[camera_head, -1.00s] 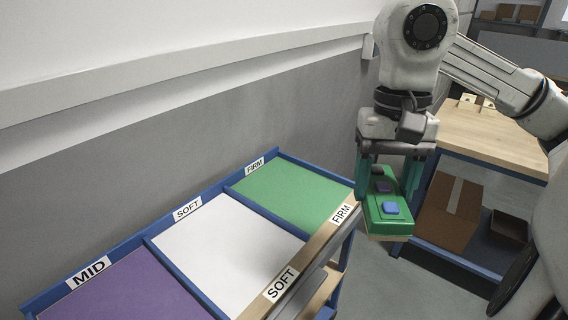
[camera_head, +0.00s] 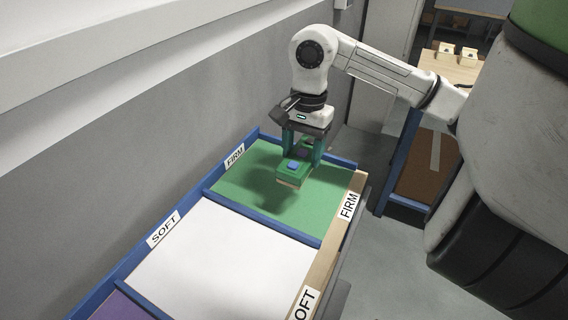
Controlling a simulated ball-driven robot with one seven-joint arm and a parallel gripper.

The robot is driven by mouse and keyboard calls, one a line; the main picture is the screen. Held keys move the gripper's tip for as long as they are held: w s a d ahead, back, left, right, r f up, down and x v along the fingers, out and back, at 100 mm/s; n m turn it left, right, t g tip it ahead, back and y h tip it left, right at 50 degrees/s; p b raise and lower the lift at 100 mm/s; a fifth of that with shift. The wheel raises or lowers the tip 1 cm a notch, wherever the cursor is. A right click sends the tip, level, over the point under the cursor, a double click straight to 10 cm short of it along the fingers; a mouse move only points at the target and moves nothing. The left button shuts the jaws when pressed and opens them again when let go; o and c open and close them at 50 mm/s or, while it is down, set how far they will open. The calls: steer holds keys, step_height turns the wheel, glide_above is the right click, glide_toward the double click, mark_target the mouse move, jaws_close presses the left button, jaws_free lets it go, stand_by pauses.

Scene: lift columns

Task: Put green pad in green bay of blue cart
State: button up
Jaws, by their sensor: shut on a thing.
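My gripper (camera_head: 303,155) has green fingers and is shut on the pad. It holds the pad over the green bay (camera_head: 239,192) of the blue cart (camera_head: 196,206). The pad's shadow falls on the bay floor to its lower left, so the pad looks raised above the floor. The green bay is labelled FIRM and is otherwise empty. The far finger is partly hidden by the pad.
The white bay (camera_head: 200,265) labelled SOFT is empty beside the green bay, behind a blue divider. A purple bay (camera_head: 112,307) shows at the lower left. A wall (camera_head: 150,130) runs behind the cart. A wooden-topped table (camera_head: 452,67) stands at the right.

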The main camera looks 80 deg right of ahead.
steer(key=w+d+f, duration=0.1)
steer(key=f, duration=0.1)
steer(key=w+d+f, duration=0.1)
steer(key=w, duration=0.1)
steer(key=w+d+f+p, duration=0.1)
steer(key=f, duration=0.1)
steer(key=shift+w+f, duration=0.15)
steer(key=shift+f, duration=0.15)
steer(key=f, duration=0.2)
steer(key=p, duration=0.1)
steer(key=shift+w+d+f, duration=0.2)
steer(key=shift+w+f, duration=0.05)
steer(key=shift+f, duration=0.65)
steer(key=shift+f+b, duration=0.2)
steer(key=shift+b, duration=0.1)
steer(key=o, duration=1.5)
steer(key=shift+r+p, duration=0.2)
steer(key=shift+p, duration=0.1)
steer(key=r, duration=0.4)
steer(key=d+r+b, duration=0.1)
steer(key=r, duration=0.3)
steer(key=r+b, duration=0.1)
steer(key=r, duration=0.3)
steer(key=shift+s+d, duration=0.2)
steer(key=shift+d, duration=0.05)
